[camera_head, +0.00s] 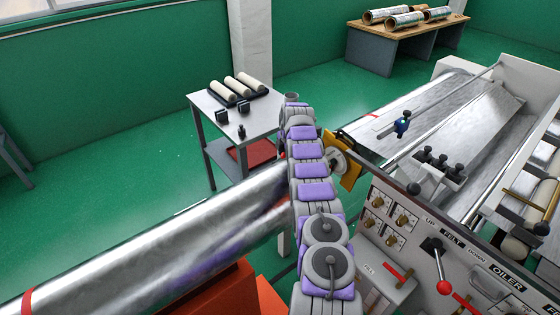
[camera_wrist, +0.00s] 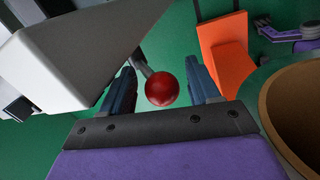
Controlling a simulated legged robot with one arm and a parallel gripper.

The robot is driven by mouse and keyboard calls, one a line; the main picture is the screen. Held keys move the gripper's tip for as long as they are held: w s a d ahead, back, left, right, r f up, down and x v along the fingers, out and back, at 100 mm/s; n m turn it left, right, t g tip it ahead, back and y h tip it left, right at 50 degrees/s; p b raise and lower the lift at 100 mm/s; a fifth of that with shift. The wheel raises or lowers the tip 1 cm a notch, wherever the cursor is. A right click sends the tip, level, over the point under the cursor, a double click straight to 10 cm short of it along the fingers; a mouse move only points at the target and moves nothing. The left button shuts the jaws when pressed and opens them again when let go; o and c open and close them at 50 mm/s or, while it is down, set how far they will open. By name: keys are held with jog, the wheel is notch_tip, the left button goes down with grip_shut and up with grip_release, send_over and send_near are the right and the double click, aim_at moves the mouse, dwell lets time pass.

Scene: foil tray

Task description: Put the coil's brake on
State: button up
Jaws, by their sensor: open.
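In the wrist view a red ball knob (camera_wrist: 162,90) sits on a short dark lever rod, whose far part is partly hidden. My gripper (camera_wrist: 160,68) is open, with one dark finger on each side of the knob. Gaps show on both sides, and I cannot tell the depth between knob and fingers. The silver foil coil (camera_head: 150,240) lies across the left of the head view. A brown, hollow round end shows at the right of the wrist view (camera_wrist: 293,110). My gripper cannot be made out in the head view.
A pale block (camera_wrist: 80,45) is close at the wrist view's upper left. An orange block (camera_wrist: 226,50) stands beyond the knob. In the head view a panel with another red-knobbed lever (camera_head: 445,287) is at right. A small table (camera_head: 205,105) stands behind the coil.

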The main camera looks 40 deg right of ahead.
jog(key=shift+s+r+p, duration=0.25)
jog(key=shift+r+p, duration=0.05)
jog(key=shift+r, duration=0.85)
notch_tip(320, 180, up, 15)
jog(key=s+a+p, duration=0.1)
jog(key=s+p, duration=0.1)
jog(key=s, duration=0.1)
jog(key=a+r+m, duration=0.2)
jog(key=a+r, duration=0.2)
jog(key=a, duration=0.5)
jog(key=s+a+r+m+g, duration=0.1)
jog(key=a+r+m, duration=0.1)
jog(key=a+r, duration=0.3)
jog(key=shift+s+a+m+p, duration=0.15)
jog(key=shift+a+m+p, duration=0.2)
jog(key=shift+a, duration=1.7)
